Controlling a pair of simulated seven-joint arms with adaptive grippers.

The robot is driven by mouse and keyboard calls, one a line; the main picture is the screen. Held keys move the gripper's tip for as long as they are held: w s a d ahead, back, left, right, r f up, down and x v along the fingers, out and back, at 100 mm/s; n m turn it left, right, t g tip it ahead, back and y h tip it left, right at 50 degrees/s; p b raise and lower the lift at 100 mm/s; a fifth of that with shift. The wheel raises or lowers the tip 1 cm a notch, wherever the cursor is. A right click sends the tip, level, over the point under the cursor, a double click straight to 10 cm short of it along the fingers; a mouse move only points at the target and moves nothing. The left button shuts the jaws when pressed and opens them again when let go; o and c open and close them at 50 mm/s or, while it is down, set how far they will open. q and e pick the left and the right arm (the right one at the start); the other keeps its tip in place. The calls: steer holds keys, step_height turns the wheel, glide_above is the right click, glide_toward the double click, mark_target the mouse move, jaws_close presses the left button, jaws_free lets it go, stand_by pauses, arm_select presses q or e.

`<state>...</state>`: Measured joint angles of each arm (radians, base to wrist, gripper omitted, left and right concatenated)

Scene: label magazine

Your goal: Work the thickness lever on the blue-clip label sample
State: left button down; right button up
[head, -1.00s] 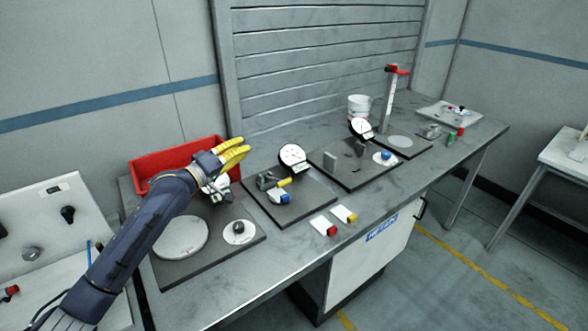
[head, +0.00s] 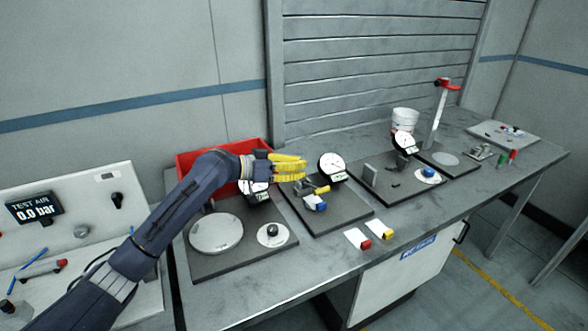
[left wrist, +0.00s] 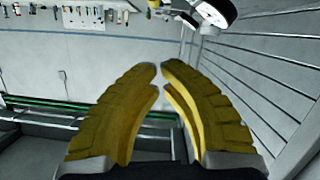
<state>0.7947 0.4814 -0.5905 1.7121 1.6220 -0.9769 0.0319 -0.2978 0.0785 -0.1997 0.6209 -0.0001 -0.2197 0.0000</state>
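The blue clip (head: 321,206) sits with its label sample at the gauge on the second dark base plate (head: 342,222). A yellow lever handle (head: 322,190) sticks out just above it. The white round dial (head: 331,166) stands behind. My left gripper (head: 304,170) hangs above and left of the lever in the head view, apart from it as far as I can tell. In the left wrist view its yellow fingers (left wrist: 160,72) curve in until the tips nearly meet, with nothing between them. My right gripper is not in view.
A red bin (head: 190,161) stands behind my left arm. Red-clip (head: 365,245) and yellow-clip (head: 387,234) samples lie at the front edge. Another gauge station with a blue knob (head: 428,172) stands to the right.

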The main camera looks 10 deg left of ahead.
arm_select(q)
glide_above(320, 191)
steer(key=w+a, duration=0.1)
steer(key=w, duration=0.1)
steer(key=f, duration=0.1)
steer(key=shift+s+d+f, duration=0.1)
steer(key=shift+s+f, duration=0.05)
steer(key=shift+f, duration=1)
steer(key=shift+s+d+f, duration=0.1)
steer(key=shift+s+f, duration=0.05)
steer(key=shift+f, duration=0.95)
steer(key=shift+s+f, duration=0.2)
steer(key=shift+f, duration=0.1)
steer(key=shift+s+d+f+m+t, duration=0.2)
steer(key=shift+s+f+m, duration=0.05)
steer(key=shift+f+m, duration=0.25)
steer(key=shift+s+d+f+m+t, duration=0.15)
steer(key=shift+s+f+m+t, duration=0.1)
steer(key=shift+f+m, duration=0.25)
steer(key=m, duration=0.1)
steer(key=f+m+t, duration=0.1)
steer(key=f+m+y, duration=0.1)
steer(key=shift+s+d+f+m, duration=0.1)
steer(key=shift+s+d+m, duration=0.2)
steer(key=shift+s+m, duration=0.1)
